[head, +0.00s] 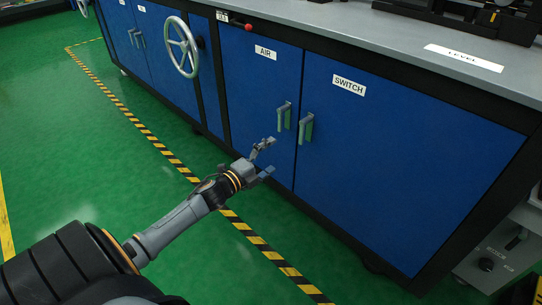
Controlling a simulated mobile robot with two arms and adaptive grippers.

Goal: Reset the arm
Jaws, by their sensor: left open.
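My left arm reaches in from the lower left of the head view. Its gripper (268,159) is open and empty, with its two fingers spread apart. It is low in front of the blue cabinet, below the handle of the AIR door (255,85). I cannot tell how far it is from the door surface. My right gripper is not in view.
The SWITCH door (390,150) is shut beside the AIR door, each with a handle. A handwheel (181,47) and red-knobbed lever (240,25) are on the cabinet front. A grey worktop (400,40) runs above. Green floor (110,170) with striped tape is clear at left.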

